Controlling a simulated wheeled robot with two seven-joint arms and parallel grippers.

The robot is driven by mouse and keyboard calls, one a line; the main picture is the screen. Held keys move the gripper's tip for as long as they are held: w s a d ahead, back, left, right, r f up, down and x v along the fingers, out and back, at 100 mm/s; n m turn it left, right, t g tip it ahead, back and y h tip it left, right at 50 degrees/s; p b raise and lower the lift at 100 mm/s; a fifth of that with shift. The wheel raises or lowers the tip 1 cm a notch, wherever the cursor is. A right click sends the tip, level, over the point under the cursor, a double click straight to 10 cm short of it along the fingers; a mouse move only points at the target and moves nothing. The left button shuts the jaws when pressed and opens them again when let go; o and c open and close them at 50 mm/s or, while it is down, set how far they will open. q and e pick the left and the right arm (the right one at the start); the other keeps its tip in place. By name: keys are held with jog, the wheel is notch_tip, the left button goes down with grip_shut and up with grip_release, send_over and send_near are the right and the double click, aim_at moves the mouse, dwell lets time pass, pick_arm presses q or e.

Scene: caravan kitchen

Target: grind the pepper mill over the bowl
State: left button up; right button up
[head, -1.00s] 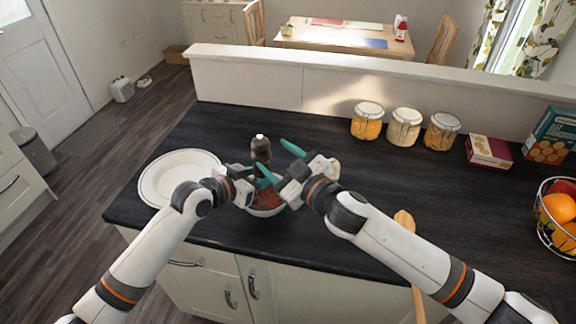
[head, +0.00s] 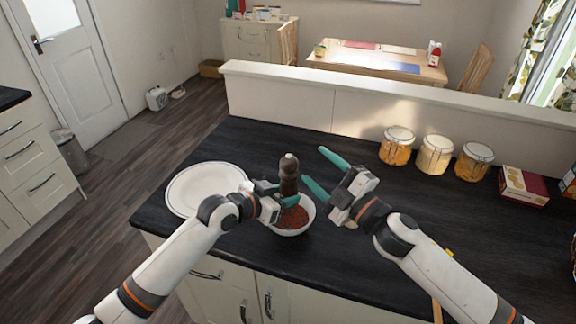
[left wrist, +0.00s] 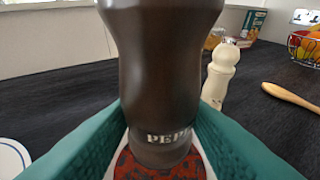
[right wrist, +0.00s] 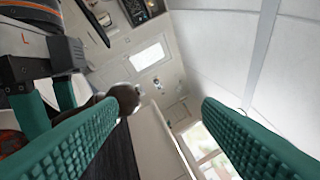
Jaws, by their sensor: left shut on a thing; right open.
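The dark brown pepper mill (head: 288,172) is upright above the bowl (head: 310,218), which holds red food. My left gripper (head: 285,194) is shut on the mill. In the left wrist view both green fingers flank the mill (left wrist: 160,60), with its lettering low between them and the red food below. My right gripper (head: 325,174) is open and empty, to the right of the mill and apart from it. In the right wrist view its fingers (right wrist: 155,140) are spread wide, and the mill's rounded dark top (right wrist: 125,98) shows beside the left finger.
A white plate (head: 200,181) lies left of the bowl. A cream mill (left wrist: 218,75) and a wooden spoon (left wrist: 292,96) are on the counter, mostly hidden by my right arm in the head view. Several jars (head: 435,155) and a box (head: 524,186) stand towards the back right.

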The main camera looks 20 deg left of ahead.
aim_at(282, 161)
notch_tip(282, 161, down, 3)
jog(key=w+d+n+g+y, duration=0.15)
jog(key=n+g, duration=0.65)
jog(key=n, duration=1.6)
jog(key=shift+h, duration=0.25)
jog(key=a, duration=0.3)
jog(key=w+a, duration=0.1)
jog(key=a, duration=0.3)
jog(key=w+a, duration=0.1)
jog(key=a, duration=0.3)
jog(key=shift+w+a, duration=0.25)
jog(key=c, duration=1)
jog(key=shift+w+m+t, duration=0.1)
jog(key=shift+m+t, duration=0.2)
jog(key=shift+t, duration=0.4)
